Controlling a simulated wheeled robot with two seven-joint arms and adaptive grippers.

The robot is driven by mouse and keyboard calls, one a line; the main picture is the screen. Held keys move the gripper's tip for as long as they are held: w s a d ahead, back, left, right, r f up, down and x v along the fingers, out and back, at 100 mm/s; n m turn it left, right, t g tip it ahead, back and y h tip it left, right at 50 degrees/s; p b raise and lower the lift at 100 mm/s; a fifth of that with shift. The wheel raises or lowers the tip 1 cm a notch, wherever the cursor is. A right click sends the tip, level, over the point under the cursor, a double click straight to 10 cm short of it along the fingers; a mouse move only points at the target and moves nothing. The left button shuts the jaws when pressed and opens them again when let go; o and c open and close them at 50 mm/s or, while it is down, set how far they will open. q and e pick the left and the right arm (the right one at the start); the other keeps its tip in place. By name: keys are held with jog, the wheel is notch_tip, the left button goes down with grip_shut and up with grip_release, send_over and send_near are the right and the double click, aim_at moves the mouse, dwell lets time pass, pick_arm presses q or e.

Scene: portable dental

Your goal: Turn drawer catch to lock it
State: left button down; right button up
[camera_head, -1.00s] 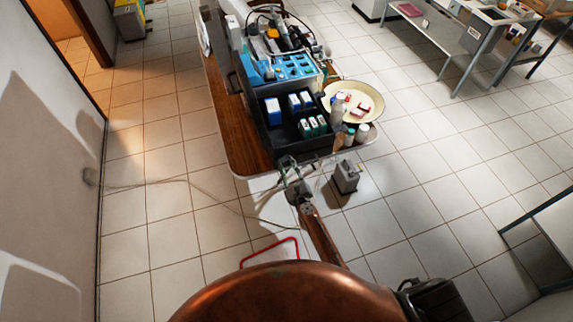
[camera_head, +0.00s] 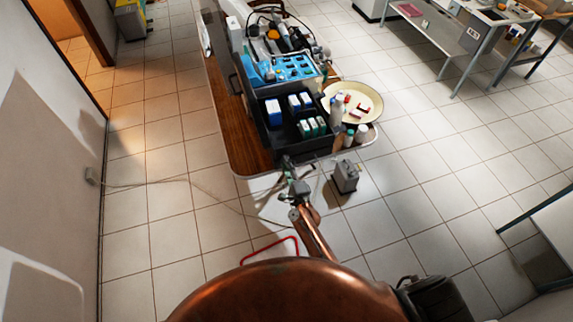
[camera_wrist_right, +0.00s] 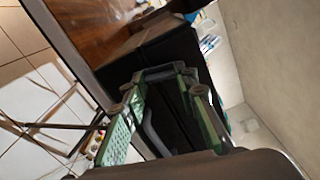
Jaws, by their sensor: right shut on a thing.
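The dental unit's black drawer (camera_head: 270,141) stands out towards me, with blue-and-white and green-and-white boxes in it. My right gripper (camera_head: 289,167) is at its near front edge. In the right wrist view the gripper (camera_wrist_right: 160,110) has its green fingers either side of a dark curved piece (camera_wrist_right: 152,132) by the black front (camera_wrist_right: 155,62). This piece appears to be the drawer catch, and the gripper is shut on it. The catch is small and mostly hidden by the gripper in the head view, so its exact angle cannot be told. My left gripper is out of view.
A wooden table (camera_head: 245,150) carries the unit. A cream round tray (camera_head: 370,97) and white bottles (camera_head: 361,133) stand right of the drawer. A grey box (camera_head: 345,176) is on the floor close to my right gripper. A cable (camera_head: 150,184) runs across the floor at left.

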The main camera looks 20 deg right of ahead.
jog(key=shift+n, duration=1.1)
jog(key=o, duration=1.2)
jog(key=shift+c, duration=0.2)
jog(key=s, duration=1.2)
jog(key=shift+d, duration=0.2)
